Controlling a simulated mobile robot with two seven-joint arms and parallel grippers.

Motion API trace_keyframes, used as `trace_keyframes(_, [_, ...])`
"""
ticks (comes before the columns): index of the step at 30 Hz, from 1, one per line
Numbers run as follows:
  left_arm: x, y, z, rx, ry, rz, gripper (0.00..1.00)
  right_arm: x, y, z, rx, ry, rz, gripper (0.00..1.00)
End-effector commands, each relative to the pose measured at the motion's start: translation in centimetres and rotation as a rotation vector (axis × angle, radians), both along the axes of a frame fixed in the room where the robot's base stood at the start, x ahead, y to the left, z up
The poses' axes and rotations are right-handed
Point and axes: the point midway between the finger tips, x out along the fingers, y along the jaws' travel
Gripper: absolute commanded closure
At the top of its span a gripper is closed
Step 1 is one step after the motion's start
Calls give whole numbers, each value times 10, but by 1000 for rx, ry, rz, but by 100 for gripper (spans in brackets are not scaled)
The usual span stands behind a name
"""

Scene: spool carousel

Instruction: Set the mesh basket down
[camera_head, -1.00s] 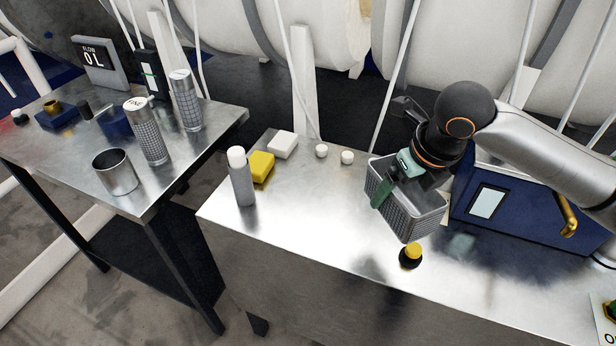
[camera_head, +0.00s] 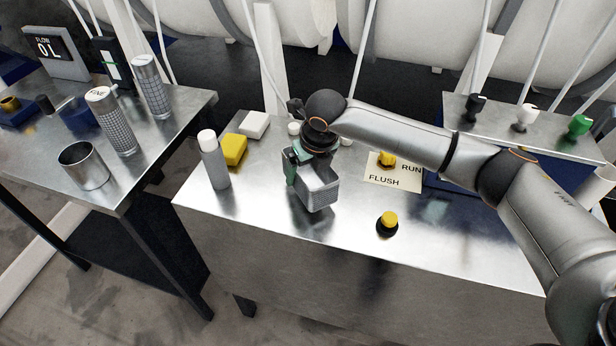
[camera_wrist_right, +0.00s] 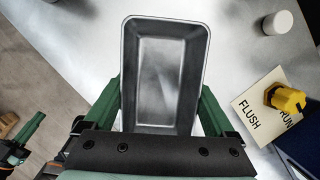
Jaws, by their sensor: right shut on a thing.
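The grey mesh basket (camera_head: 318,192) is upright over the front bench, left of the yellow-topped black button. My right gripper (camera_head: 300,165) is shut on it from above. In the right wrist view the basket (camera_wrist_right: 165,75) is empty, with a green finger of my right gripper (camera_wrist_right: 160,110) on each side. I cannot tell if its bottom touches the bench. A green and black part at the lower left of the right wrist view looks like my left gripper (camera_wrist_right: 22,140); its jaws are unclear. My left arm does not show in the head view.
The metal bench (camera_head: 260,210) holds a white-capped bottle (camera_head: 214,160), a yellow block (camera_head: 233,150), a white block (camera_head: 254,124) and a yellow-topped button (camera_head: 388,222). A FLUSH/RUN plate (camera_head: 395,175) lies right of the basket. A side table (camera_head: 150,150) with cylinders stands left.

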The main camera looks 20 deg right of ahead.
Motion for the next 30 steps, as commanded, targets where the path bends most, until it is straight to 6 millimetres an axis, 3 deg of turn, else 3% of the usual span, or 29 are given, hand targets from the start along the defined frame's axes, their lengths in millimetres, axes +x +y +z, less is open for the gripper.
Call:
trace_keyframes(4, [0, 0, 3, 0, -1, 0, 100, -1, -1, -21, -1, 4, 0, 71])
trace_keyframes(14, [1, 0, 3, 0, -2, 0, 100, -1, -1, -25, -1, 2, 1, 71])
trace_keyframes(15, [1, 0, 3, 0, -2, 0, 100, -1, -1, -25, -2, 3, 1, 8])
trace_keyframes(18, [1, 0, 3, 0, -2, 0, 100, -1, -1, -25, -2, 2, 1, 0])
trace_keyframes(26, [1, 0, 3, 0, -2, 0, 100, -1, -1, -22, 0, 1, 1, 0])
trace_keyframes(30, [1, 0, 4, 0, -2, 0, 100, -5, -2, -6, 0, -1, 1, 0])
